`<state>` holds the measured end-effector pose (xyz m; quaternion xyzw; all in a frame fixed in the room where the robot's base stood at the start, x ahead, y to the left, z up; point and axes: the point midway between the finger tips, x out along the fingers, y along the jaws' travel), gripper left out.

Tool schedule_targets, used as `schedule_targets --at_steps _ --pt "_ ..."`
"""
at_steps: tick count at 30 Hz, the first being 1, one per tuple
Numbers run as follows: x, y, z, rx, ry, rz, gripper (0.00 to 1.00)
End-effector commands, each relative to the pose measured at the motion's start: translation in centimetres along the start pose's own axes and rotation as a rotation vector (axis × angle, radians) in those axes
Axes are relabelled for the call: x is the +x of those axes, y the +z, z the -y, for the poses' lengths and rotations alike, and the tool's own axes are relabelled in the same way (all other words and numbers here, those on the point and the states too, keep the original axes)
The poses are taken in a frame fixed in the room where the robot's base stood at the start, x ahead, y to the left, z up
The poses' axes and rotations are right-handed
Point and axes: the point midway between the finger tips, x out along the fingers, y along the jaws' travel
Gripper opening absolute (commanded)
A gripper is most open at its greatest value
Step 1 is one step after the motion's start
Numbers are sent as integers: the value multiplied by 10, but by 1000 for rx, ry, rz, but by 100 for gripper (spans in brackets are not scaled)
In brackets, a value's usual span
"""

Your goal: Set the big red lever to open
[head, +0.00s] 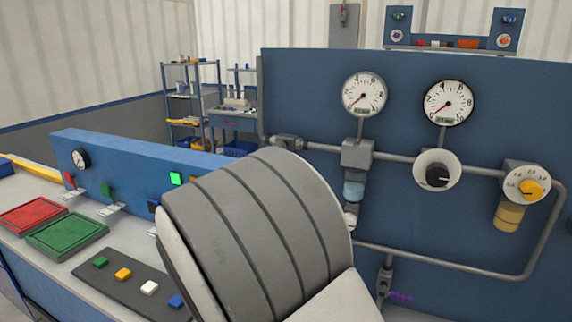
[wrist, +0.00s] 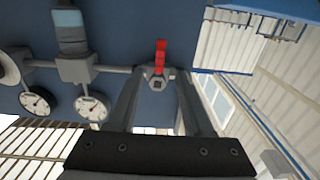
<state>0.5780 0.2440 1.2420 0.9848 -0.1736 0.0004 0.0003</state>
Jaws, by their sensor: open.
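The big red lever (wrist: 160,55) shows in the wrist view, pointing up in that picture from a grey valve body (wrist: 158,80) at the end of a pipe. My gripper (wrist: 160,78) is open, with one finger on each side of the valve body in that view. The red lever lies just past the fingertips. I cannot tell whether either finger touches it. In the head view a grey valve fitting (head: 287,143) shows at the pipe's left end. The big red lever and my gripper are hidden there behind my arm.
The blue panel (head: 400,95) carries two round gauges (head: 364,94), a black knob (head: 437,176), a yellow dial (head: 531,188) and grey pipes. At left, a bench holds a red pad (head: 34,215), a green pad (head: 67,236) and several coloured buttons. A shelf (head: 190,100) stands behind.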

Motion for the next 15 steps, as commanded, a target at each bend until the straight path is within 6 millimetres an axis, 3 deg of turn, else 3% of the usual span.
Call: schedule_targets --at_steps 15 --pt "111 0 -1 0 2 0 50"
